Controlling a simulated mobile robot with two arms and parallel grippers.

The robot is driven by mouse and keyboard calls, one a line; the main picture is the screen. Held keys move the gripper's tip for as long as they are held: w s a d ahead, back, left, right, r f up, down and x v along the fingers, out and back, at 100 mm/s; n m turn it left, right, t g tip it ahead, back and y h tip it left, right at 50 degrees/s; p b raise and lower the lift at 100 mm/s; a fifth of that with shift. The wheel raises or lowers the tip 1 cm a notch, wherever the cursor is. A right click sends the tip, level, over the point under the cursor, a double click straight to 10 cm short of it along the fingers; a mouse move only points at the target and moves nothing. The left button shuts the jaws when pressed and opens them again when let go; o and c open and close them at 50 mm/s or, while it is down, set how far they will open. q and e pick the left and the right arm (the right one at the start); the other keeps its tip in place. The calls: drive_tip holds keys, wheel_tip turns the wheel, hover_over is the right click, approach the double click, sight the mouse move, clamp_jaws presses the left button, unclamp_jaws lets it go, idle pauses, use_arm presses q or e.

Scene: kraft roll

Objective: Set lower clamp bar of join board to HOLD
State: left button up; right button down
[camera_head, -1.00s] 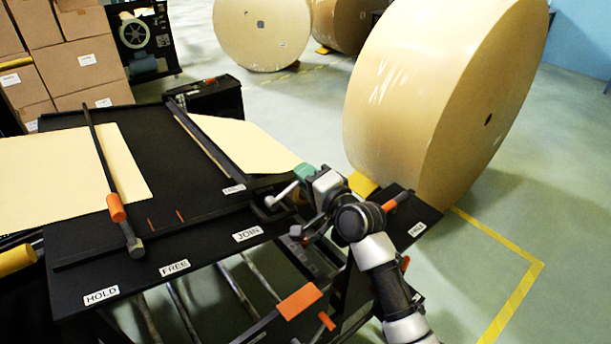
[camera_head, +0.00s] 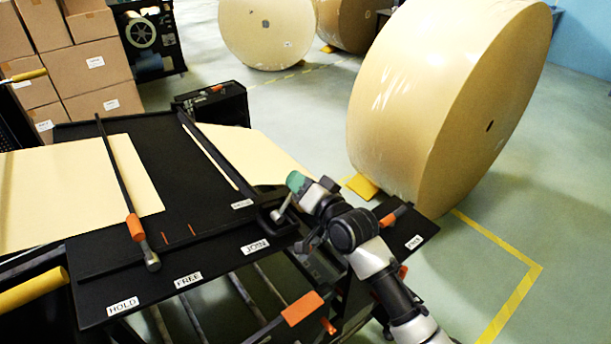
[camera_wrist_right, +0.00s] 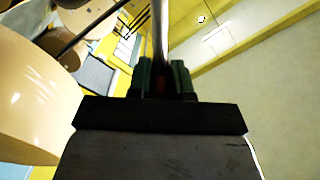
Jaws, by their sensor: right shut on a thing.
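The black join board (camera_head: 195,180) carries HOLD (camera_head: 123,306), FREE (camera_head: 188,280) and JOIN (camera_head: 255,247) labels along its front edge. A clamp bar (camera_head: 115,170) with an orange grip (camera_head: 136,227) and grey end lies across the left part, its end between HOLD and FREE. Another bar (camera_head: 210,150) runs across the right part. My right gripper (camera_head: 294,184), with teal fingers, is at the board's right front corner beside a grey lever end (camera_head: 280,215). In the right wrist view its fingers (camera_wrist_right: 162,82) close around a rod (camera_wrist_right: 160,35). My left gripper is out of view.
Kraft sheets lie at the board's left (camera_head: 75,195) and right (camera_head: 250,150). A large kraft roll (camera_head: 420,110) stands behind my right arm, with a yellow chock (camera_head: 362,186). Cartons (camera_head: 90,65) are stacked at the back left. Rails and an orange-handled part (camera_head: 302,308) lie below the board.

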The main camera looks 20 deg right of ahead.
drive_tip(key=a+r+n+p, duration=0.1)
drive_tip(key=n+p, duration=0.1)
drive_tip(key=n, duration=0.1)
drive_tip(key=shift+s+a+r, duration=0.35)
drive_tip(key=shift+a+r, duration=0.05)
drive_tip(key=shift+s+a+r+n+p, duration=0.2)
drive_tip(key=shift+a+n+p, duration=0.4)
drive_tip(key=shift+n+p, duration=0.2)
drive_tip(key=shift+s+a+r+n+p, duration=0.1)
drive_tip(key=shift+s+a+n+p, duration=0.15)
drive_tip(key=shift+a+n+p, duration=0.4)
drive_tip(key=shift+s+a+n, duration=0.2)
drive_tip(key=shift+a+n, duration=0.4)
drive_tip(key=shift+n, duration=0.45)
drive_tip(key=c, duration=1)
unclamp_jaws()
drive_tip(key=shift+c, duration=0.2)
